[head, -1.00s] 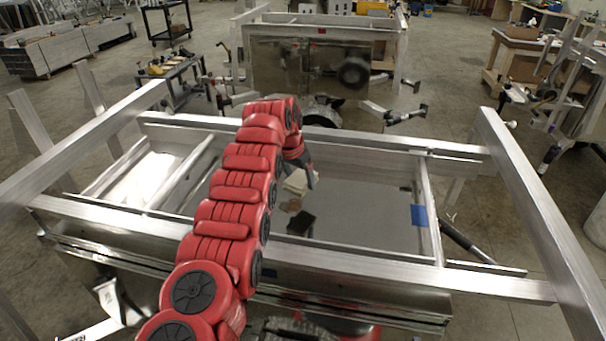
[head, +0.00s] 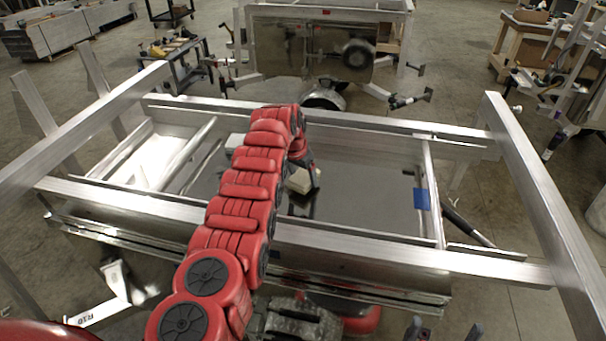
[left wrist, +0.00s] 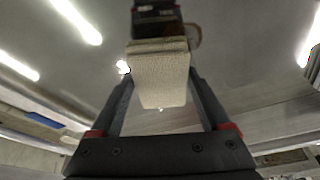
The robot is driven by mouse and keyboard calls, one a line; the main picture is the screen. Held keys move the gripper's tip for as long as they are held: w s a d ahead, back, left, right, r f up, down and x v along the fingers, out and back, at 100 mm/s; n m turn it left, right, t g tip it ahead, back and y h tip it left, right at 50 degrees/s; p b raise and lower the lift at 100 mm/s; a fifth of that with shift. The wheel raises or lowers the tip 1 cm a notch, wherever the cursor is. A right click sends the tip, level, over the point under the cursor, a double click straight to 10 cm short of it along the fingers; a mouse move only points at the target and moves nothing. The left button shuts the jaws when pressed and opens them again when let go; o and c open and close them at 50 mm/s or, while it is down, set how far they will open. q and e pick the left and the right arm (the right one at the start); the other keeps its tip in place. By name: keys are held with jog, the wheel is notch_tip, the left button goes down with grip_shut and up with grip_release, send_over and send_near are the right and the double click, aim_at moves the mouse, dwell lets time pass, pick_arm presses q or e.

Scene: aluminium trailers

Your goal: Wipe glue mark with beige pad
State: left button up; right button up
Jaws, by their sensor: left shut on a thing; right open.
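My left gripper (head: 305,178) reaches down into the trailer bed from the left and is shut on the beige pad (head: 299,182). In the left wrist view the pad (left wrist: 160,75) sits between the two fingers (left wrist: 160,100), over the grey bed surface. A brownish mark (left wrist: 192,36), probably the glue mark, shows partly behind the pad's far end; in the head view it is hidden now. I cannot tell whether the pad touches the bed. My right gripper (head: 443,331) is open and empty at the bottom edge of the head view.
A dark block (left wrist: 155,18) lies just beyond the pad. Blue tape (head: 420,199) is on the right inner side of the bed. Aluminium rails (head: 390,267) frame the bed, with raised beams at both sides. The bed floor (head: 370,210) right of the pad is clear.

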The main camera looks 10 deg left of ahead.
aim_at(291, 179)
pick_arm(q)
jog(key=shift+f+b, duration=0.8)
jog(key=shift+f, duration=0.25)
dwell(0.4)
jog(key=a+b, duration=0.3)
jog(key=shift+f, duration=0.15)
jog(key=shift+a+r, duration=0.2)
jog(key=shift+a, duration=0.15)
jog(key=shift+f+b, duration=0.1)
jog(key=shift+b, duration=0.45)
jog(key=d+b, duration=0.1)
jog(key=b, duration=0.1)
jog(key=d+b, duration=0.1)
jog(key=b, duration=0.1)
jog(key=shift+s+f, duration=0.1)
jog(key=shift+f, duration=0.2)
jog(key=shift+s+d+r, duration=0.1)
jog(key=shift+d, duration=2.75)
